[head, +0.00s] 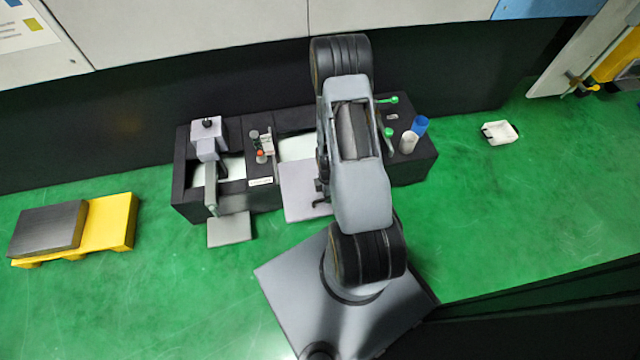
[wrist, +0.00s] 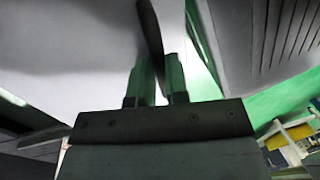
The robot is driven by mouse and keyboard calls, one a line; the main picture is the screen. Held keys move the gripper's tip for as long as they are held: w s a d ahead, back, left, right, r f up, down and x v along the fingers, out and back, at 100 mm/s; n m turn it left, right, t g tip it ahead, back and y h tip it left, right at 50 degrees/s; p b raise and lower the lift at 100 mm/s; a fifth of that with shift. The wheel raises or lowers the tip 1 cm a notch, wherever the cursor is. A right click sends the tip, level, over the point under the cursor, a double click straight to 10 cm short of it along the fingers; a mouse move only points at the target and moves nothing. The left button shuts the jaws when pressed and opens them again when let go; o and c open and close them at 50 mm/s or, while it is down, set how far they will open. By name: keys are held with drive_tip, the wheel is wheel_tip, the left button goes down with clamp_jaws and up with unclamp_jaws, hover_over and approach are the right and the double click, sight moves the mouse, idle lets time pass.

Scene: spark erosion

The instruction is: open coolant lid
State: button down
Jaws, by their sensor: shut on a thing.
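A black machine unit (head: 262,198) with light openings stands on the green floor in the head view. A grey flat panel (head: 298,186), which looks like the coolant lid, lies at its middle beside my arm. In the wrist view a dark curved handle (wrist: 149,35) runs down between the two fingers of my gripper (wrist: 159,75). The gripper is shut on this handle. A broad grey surface (wrist: 65,35) fills the upper left there. In the head view my arm covers most of the gripper and the handle, and I cannot tell the lid's tilt.
Green levers (head: 388,132), a white cup (head: 408,142) and a blue cup (head: 419,126) are on the unit's right end. A small white tray (head: 500,132) lies on the floor to the right. A yellow pallet (head: 108,222) with a dark block lies far left.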

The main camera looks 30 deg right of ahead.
drive_tip(key=shift+s+a, duration=0.15)
drive_tip(key=shift+s, duration=0.25)
drive_tip(key=c, duration=1.1)
unclamp_jaws()
drive_tip(key=w+r+p, duration=0.1)
drive_tip(key=r, duration=0.3)
drive_tip(key=r+p, duration=0.2)
drive_tip(key=r, duration=0.3)
drive_tip(key=w+d+r+p, duration=0.1)
drive_tip(key=r+p, duration=0.1)
drive_tip(key=r, duration=0.2)
drive_tip(key=shift+w+r, duration=0.25)
drive_tip(key=shift+w, duration=0.05)
